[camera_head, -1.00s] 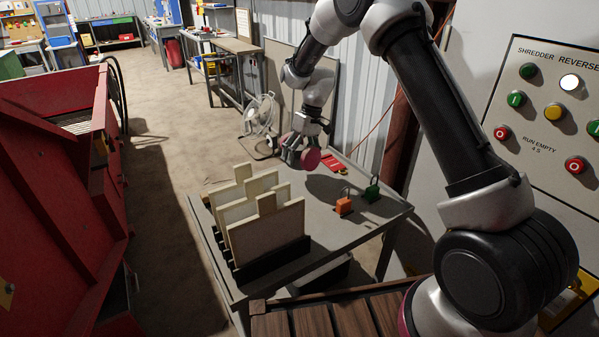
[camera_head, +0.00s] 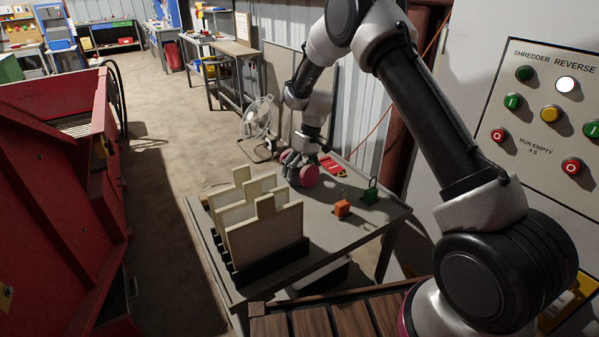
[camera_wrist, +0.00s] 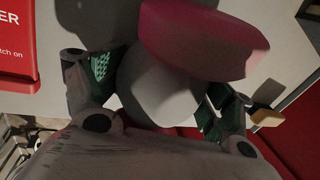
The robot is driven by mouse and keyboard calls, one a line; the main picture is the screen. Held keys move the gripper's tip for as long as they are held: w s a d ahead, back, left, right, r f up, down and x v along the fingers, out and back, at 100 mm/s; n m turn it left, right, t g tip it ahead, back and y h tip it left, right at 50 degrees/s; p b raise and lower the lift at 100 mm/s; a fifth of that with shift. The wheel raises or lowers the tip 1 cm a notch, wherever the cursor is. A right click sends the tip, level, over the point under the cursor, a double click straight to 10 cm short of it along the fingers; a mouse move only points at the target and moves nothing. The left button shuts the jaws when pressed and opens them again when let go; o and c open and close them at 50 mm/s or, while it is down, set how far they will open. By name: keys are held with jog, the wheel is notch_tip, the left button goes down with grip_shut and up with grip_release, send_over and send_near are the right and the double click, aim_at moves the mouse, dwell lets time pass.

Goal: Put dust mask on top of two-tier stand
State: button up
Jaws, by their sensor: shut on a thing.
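The dust mask has a grey body (camera_wrist: 160,92) and round pink filters (camera_wrist: 205,42). In the head view the mask (camera_head: 309,176) is low over the far part of the grey table, or touching it; I cannot tell which. My gripper (camera_head: 297,162) is shut on it from above. In the wrist view my gripper's (camera_wrist: 155,100) two fingers lie on either side of the grey body. I cannot pick out a separate two-tier stand with certainty; the grey table (camera_head: 330,245) has a lower level partly in view beneath its top.
A black rack (camera_head: 272,264) with several upright cream panels (camera_head: 262,232) stands on the table's near left. Bare tabletop shows between the rack and padlocks.

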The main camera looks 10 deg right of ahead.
jog(key=shift+s+a+f, duration=0.1)
jog(key=shift+s+f, duration=0.2)
jog(key=shift+f, duration=0.25)
jog(key=o, duration=1.5)
jog(key=shift+f, duration=0.1)
jog(key=shift+o, duration=1)
jog(key=shift+a+f, duration=0.1)
jog(key=v, duration=1.4)
jog(key=shift+w+a, duration=0.15)
jog(key=shift+w, duration=0.1)
jog(key=s+d+r+m+t+h, duration=0.1)
jog(key=s+d+r, duration=0.5)
jog(key=s+r, duration=0.25)
jog(key=s+d+r+m+t, duration=0.1)
jog(key=s+d+r+m, duration=0.1)
jog(key=s+d+r, duration=0.5)
jog(key=s+d+r+m+t+h, duration=0.1)
jog(key=s+d+r, duration=0.1)
jog(key=s, duration=1)
jog(key=s+d+r+m+t+h, duration=0.1)
jog(key=s+d, duration=0.4)
jog(key=s, duration=0.7)
jog(key=shift+s+r+m+t, duration=0.2)
jog(key=shift+r+m+t, duration=0.25)
jog(key=shift+t, duration=0.35)
